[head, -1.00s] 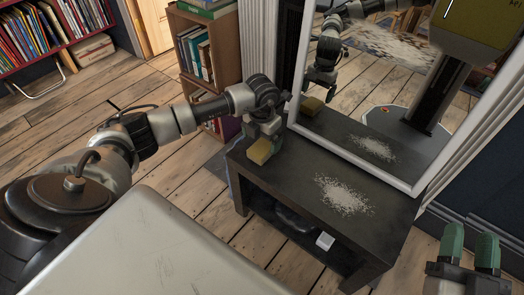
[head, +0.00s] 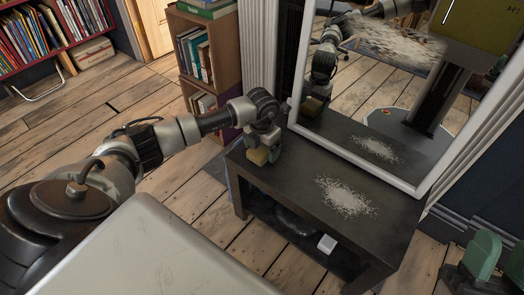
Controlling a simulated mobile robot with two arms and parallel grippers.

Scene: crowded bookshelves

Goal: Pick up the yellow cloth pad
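The yellow cloth pad (head: 257,156) is at the far left corner of the dark low table (head: 300,180). My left gripper (head: 266,152) is down at the pad, with a greenish finger showing just to the pad's right. The gripper covers part of the pad, and whether the fingers are closed on it is hidden. The mirror also reflects the gripper over the pad. My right gripper (head: 499,258) is at the lower right edge, partly cut off, its green fingers apart with nothing between them.
A pile of white grains (head: 345,196) lies on the table right of the pad. A large white-framed mirror (head: 414,188) stands along the table's back. A small white block (head: 327,243) is on the lower shelf. A wooden bookcase (head: 213,60) stands behind my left arm.

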